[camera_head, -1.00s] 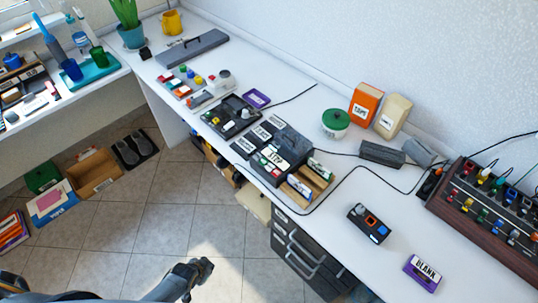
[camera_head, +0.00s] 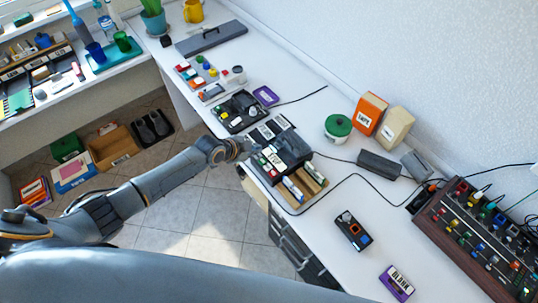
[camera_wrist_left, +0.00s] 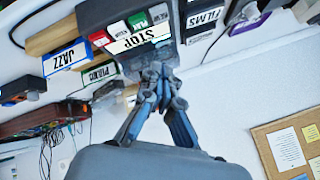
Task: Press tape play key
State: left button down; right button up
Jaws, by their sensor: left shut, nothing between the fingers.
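The dark tape recorder (camera_head: 294,146) sits near the desk's front edge. In the left wrist view the recorder (camera_wrist_left: 97,12) shows upside down, with a red key (camera_wrist_left: 99,38), a white key (camera_wrist_left: 118,29), a green key (camera_wrist_left: 138,20) and another white key (camera_wrist_left: 158,13). A white label reading STOP (camera_wrist_left: 138,41) runs along the edge beside the keys. My left gripper (camera_wrist_left: 158,72) is shut and empty, its tips close to that label; contact cannot be told. In the head view my left gripper (camera_head: 252,150) is at the recorder's left side, partly hiding the keys. My right gripper is out of view.
Tape cases in a wooden rack (camera_head: 311,182) stand right beside the recorder. A control box (camera_head: 240,111) lies to its back left. A small dark device (camera_head: 353,231) and a purple BLANK tape (camera_head: 397,283) lie to the right. A black cable crosses the desk.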

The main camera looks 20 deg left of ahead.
aim_at(261, 162)
pick_arm(q)
jog(key=r, duration=0.1)
jog(key=d+r, duration=0.1)
jog(key=w+r+m, duration=0.1)
jog(key=shift+d+r, duration=0.2)
jog(key=shift+d, duration=0.05)
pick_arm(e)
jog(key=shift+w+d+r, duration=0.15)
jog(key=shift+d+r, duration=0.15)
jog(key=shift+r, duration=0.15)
pick_arm(q)
jog(key=shift+f, duration=0.15)
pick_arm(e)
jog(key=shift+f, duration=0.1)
